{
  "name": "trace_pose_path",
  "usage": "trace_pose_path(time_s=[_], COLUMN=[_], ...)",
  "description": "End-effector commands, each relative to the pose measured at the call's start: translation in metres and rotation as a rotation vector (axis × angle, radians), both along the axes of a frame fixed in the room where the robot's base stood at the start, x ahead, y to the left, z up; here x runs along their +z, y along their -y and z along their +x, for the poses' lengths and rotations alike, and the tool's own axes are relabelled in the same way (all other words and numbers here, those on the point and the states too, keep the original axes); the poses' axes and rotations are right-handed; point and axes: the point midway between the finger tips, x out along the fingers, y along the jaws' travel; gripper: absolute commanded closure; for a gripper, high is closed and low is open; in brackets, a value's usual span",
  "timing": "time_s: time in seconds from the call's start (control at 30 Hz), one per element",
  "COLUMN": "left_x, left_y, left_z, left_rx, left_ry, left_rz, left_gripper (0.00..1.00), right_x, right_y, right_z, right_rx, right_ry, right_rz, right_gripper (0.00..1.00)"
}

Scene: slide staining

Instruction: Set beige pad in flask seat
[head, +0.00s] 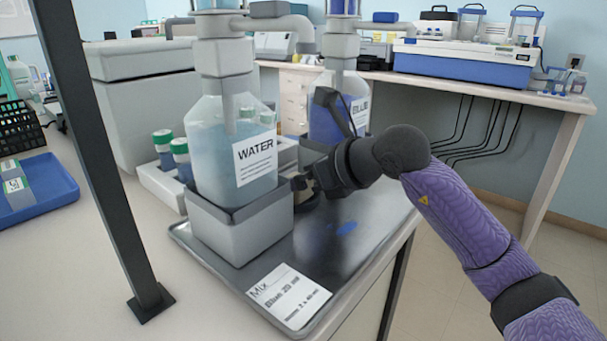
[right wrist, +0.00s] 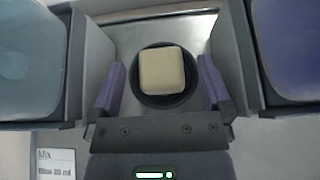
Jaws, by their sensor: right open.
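In the right wrist view a beige square pad (right wrist: 162,71) lies within the outline of a dark round seat (right wrist: 137,92), on the metal tray (right wrist: 107,60). I cannot tell how deep it sits. My right gripper (right wrist: 161,72) is open, with one purple finger on each side of the pad and gaps between. In the head view my right gripper (head: 304,184) is low beside the grey holder of the WATER bottle, and the pad is not clearly visible there. My left gripper is not in view.
The WATER bottle (head: 217,160) stands in a grey holder (head: 240,237) just left of the gripper; the BLUE bottle (head: 328,122) is behind it. A Mix label card (head: 290,295) lies on the tray's front. A dark post (head: 108,190) and a blue tray (head: 45,186) are at left.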

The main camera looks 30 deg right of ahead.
Motion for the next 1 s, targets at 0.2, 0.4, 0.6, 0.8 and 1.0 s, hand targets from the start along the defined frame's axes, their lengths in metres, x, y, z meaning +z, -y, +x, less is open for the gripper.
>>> trace_pose_path(time_s=[0.2, 0.4, 0.6, 0.8, 1.0], left_x=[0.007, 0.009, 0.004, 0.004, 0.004], left_y=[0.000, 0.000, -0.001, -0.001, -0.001], left_z=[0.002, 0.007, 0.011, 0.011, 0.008], left_rx=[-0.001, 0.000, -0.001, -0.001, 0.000], left_ry=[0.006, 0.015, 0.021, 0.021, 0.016], left_rz=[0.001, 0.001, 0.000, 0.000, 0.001], left_gripper=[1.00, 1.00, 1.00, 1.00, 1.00], right_x=[0.012, 0.032, 0.043, 0.047, 0.047], right_y=[0.007, 0.021, 0.027, 0.029, 0.029], right_z=[-0.018, -0.058, -0.078, -0.083, -0.082], right_rx=[-0.001, -0.003, 0.000, 0.001, 0.000], right_ry=[0.000, -0.003, -0.003, -0.001, 0.000], right_rz=[-0.004, -0.006, 0.000, 0.000, 0.000], right_gripper=[0.00, 0.00, 0.00, 0.00, 0.00])
